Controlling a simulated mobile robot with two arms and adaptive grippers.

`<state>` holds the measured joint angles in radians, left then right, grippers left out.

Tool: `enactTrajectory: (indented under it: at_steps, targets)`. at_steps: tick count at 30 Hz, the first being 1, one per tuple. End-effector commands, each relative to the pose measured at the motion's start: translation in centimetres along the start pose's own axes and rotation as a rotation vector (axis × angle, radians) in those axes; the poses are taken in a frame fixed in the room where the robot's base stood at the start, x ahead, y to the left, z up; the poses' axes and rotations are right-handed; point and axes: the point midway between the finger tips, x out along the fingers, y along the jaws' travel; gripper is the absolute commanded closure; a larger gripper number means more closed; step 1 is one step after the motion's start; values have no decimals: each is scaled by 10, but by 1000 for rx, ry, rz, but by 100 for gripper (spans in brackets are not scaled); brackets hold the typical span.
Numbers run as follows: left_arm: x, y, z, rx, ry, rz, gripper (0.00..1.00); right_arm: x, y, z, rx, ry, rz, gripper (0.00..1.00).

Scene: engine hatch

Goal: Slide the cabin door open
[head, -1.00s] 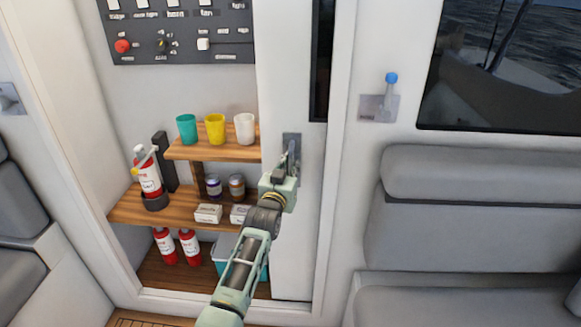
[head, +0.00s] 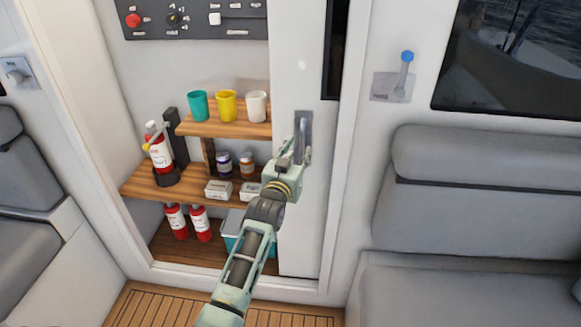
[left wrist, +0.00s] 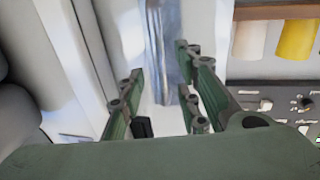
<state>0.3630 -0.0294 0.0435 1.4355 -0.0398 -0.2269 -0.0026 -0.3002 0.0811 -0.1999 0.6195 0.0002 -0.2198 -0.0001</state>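The cabin door (head: 300,230) is a white panel at the right side of the shelf opening, and the shelves to its left are uncovered. A grey metal handle (head: 303,128) is on the door. It also shows as an upright bar in the left wrist view (left wrist: 166,45). My left gripper (head: 296,155) is at the lower part of the handle. In the left wrist view its green fingers (left wrist: 160,78) are spread apart, with the bar between them in the picture and gaps on both sides. My right gripper is not in view.
Wooden shelves (head: 135,186) hold three cups (head: 227,106), jars, boxes and red fire extinguishers (head: 160,152). A dark switch panel (head: 195,22) is above. A blue-knobbed lever (head: 404,75) is on the right wall above a grey seat (head: 470,170). Slatted floor shows in front.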

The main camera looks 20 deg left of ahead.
Motion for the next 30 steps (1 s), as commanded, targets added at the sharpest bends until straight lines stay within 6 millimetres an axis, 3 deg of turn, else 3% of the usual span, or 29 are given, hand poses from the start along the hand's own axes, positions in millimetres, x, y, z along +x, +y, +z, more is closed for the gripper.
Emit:
enactTrajectory:
  at_steps: [6,12,18,30]
  targets:
    - [-40,0,1,-1,0,0,69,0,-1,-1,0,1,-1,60]
    - [-66,0,1,-1,-1,1,69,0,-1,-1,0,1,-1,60]
    - [-75,1,0,-1,0,1,69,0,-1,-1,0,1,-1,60]
    - [-75,1,0,-1,0,1,69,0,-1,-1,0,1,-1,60]
